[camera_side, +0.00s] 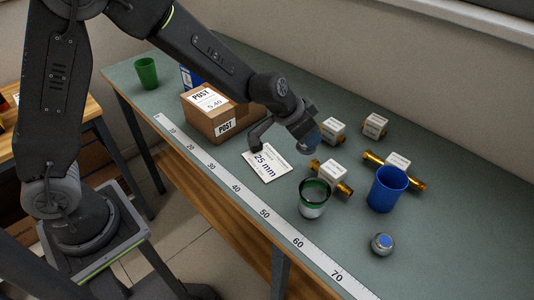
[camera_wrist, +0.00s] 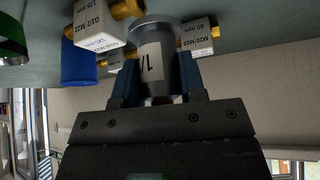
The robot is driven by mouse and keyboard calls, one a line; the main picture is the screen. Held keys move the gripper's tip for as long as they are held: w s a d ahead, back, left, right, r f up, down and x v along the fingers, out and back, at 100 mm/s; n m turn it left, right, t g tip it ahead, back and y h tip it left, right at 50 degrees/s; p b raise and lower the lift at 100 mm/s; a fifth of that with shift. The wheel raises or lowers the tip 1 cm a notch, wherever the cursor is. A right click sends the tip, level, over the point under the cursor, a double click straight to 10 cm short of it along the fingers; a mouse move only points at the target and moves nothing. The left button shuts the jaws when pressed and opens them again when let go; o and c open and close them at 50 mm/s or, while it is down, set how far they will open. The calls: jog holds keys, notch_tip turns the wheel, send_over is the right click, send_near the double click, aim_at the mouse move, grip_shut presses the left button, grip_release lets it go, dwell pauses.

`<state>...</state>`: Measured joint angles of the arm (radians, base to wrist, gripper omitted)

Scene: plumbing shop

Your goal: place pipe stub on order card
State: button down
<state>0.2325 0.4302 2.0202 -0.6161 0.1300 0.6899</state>
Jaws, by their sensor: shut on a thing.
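The order card (camera_side: 266,163), white with "25 mm" on it, lies flat on the bench between the parcel and the labelled fittings. My gripper (camera_side: 311,137) is above the bench, to the right of and higher than the card. In the wrist view my gripper (camera_wrist: 157,82) is shut on a grey metal cylinder (camera_wrist: 156,58) with a pale label, which appears to be the pipe stub. Its blue fingers press on both sides of it. In the side view the stub is mostly hidden by the gripper.
Brown parcels (camera_side: 212,115) stand left of the card. A ruler strip (camera_side: 237,189) runs along the front edge. A green-rimmed cup (camera_side: 314,201), a blue cup (camera_side: 387,190), white-labelled brass fittings (camera_side: 334,170) and a small grey cylinder (camera_side: 381,244) stand to the right. A green cup (camera_side: 147,74) is far left.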

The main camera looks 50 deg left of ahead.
jog(key=s+a+n, duration=0.1)
jog(key=a, duration=0.2)
jog(key=s+a+f+n+y, duration=0.1)
jog(key=s+a, duration=0.1)
jog(key=a, duration=0.1)
jog(key=s+a+f+n+y, duration=0.1)
jog(key=s+a, duration=0.1)
jog(key=a, duration=0.1)
jog(key=shift+s+a+f+n, duration=0.15)
jog(key=shift+s+a+n, duration=0.1)
jog(key=shift+a+n, duration=0.15)
jog(key=shift+w+d+r, duration=0.65)
jog(key=shift+w+r, duration=0.4)
jog(key=shift+r, duration=1.6)
jog(key=n+y, duration=0.1)
send_over(267, 161)
jog(key=shift+f, duration=2.55)
jog(key=shift+f, duration=0.1)
jog(key=shift+f, duration=1.8)
